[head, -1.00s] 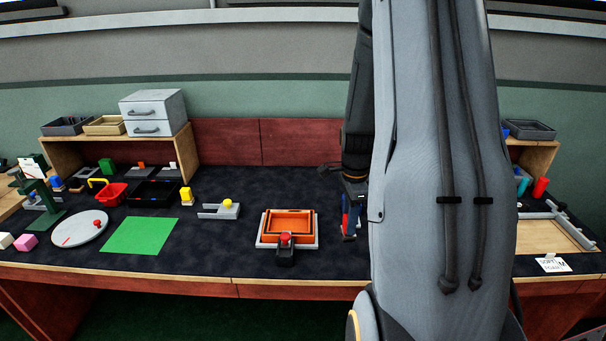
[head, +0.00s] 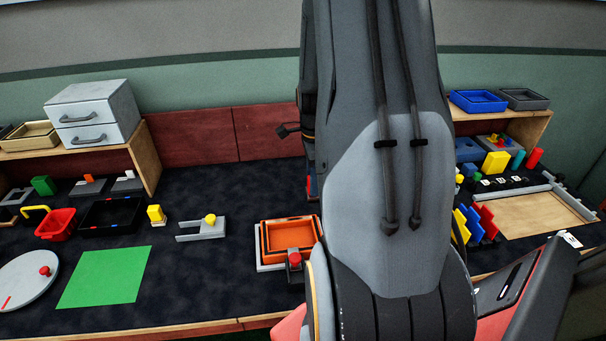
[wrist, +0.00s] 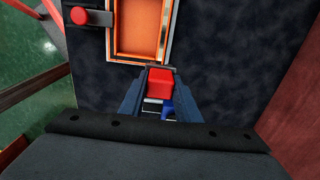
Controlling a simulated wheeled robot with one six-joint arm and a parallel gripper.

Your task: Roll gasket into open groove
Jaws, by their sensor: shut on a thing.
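An orange rectangular frame (head: 262,240) with a raised rim sits in a pale grey holder (head: 268,268) on the dark mat. A red knob on a dark clamp-like part (head: 294,258) stands at its front edge. In the wrist view the orange frame (wrist: 118,44) lies just beyond my fingertips, with the red knob (wrist: 80,15) at upper left. My gripper (wrist: 160,72) is shut on a red block-like piece (wrist: 160,84), with blue (wrist: 167,108) and white parts under it. A thin dark bar crosses at its tip. My arm hides the gripper in the head view. I cannot make out a separate gasket or groove.
A grey bracket with a yellow knob (head: 209,220) and a green sheet (head: 104,277) lie to the left. Red and blue upright plates (head: 486,222) and a wooden board (head: 530,214) are at right. Open mat lies behind the orange frame.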

